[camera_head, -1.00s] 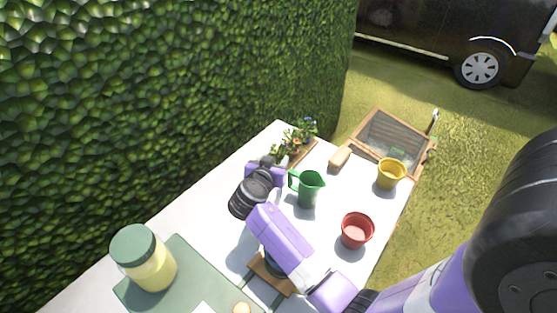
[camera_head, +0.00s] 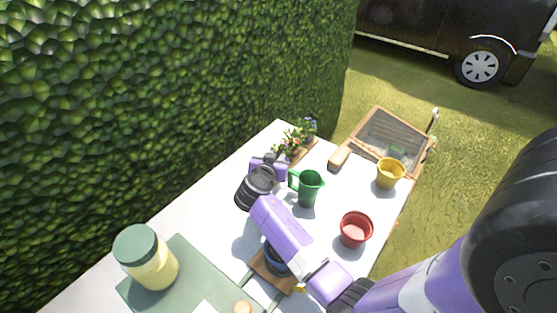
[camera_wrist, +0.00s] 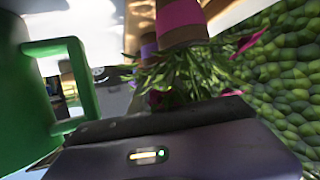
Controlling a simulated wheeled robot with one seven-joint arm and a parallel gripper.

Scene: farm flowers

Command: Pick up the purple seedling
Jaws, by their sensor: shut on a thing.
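Several small potted seedlings (camera_head: 293,138) stand close together in a wooden tray (camera_head: 304,152) at the table's far corner, with blue-purple blooms (camera_head: 309,124) at the right end. My gripper (camera_head: 272,160) is at the near left end of this group, its fingertips partly hidden. In the wrist view, a pot with a pink band (camera_wrist: 180,22) and green foliage with pink flowers (camera_wrist: 185,75) is in front of my gripper. A pot with a purple band (camera_wrist: 148,46) shows beside it. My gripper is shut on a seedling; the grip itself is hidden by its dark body.
A green jug (camera_head: 309,188) stands close to the right of my gripper and looms at left in the wrist view (camera_wrist: 25,110). A red pot (camera_head: 356,229), yellow pot (camera_head: 390,172) and wooden sieve box (camera_head: 392,136) are farther right. A hedge (camera_head: 180,90) borders the table.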

